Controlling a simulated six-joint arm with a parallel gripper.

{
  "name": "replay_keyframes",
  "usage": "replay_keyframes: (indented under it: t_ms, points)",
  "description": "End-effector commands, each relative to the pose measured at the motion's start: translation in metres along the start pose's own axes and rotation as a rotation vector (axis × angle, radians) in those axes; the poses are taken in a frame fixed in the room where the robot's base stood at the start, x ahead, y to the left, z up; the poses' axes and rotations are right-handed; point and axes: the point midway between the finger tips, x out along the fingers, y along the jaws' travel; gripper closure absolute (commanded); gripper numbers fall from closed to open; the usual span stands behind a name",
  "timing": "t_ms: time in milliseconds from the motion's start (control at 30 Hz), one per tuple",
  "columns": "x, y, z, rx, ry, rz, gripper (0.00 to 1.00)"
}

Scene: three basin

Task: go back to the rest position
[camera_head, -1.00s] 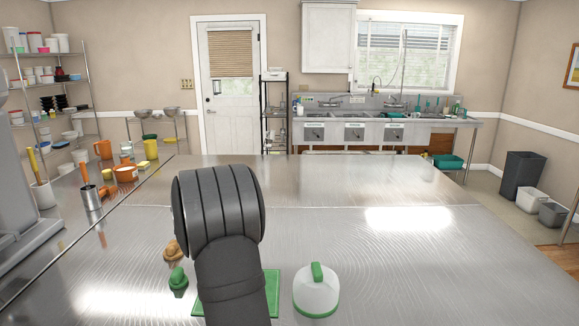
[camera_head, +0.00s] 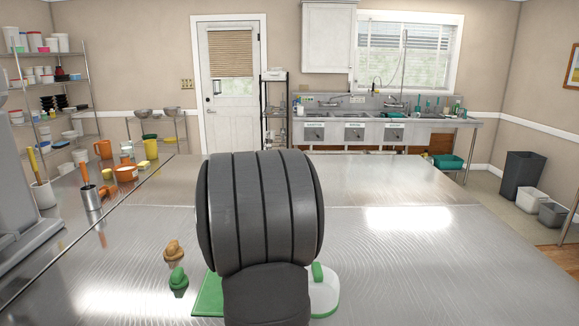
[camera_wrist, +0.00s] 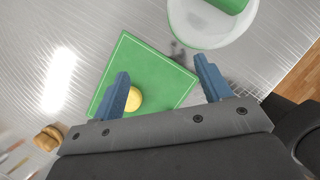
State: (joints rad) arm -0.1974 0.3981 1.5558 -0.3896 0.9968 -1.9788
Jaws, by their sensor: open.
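My gripper (camera_wrist: 160,90) shows in the wrist view with its two blue fingers apart and nothing between them. It is above a green square mat (camera_wrist: 163,72) on the metal table. A round yellow thing (camera_wrist: 134,99) lies on the mat, partly behind the left finger. In the head view my dark arm covers much of the mat (camera_head: 207,297), and the gripper itself is hidden there.
Mugs and utensils stand at the table's left. The right side (camera_head: 440,270) is clear.

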Motion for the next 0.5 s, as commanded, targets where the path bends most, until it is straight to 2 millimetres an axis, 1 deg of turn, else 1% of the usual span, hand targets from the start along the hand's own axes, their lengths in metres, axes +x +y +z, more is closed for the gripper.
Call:
replay_keyframes:
  t_ms: [500]
  points:
    - [0.018, 0.019, 0.026, 0.433, 0.0, -0.18, 0.29]
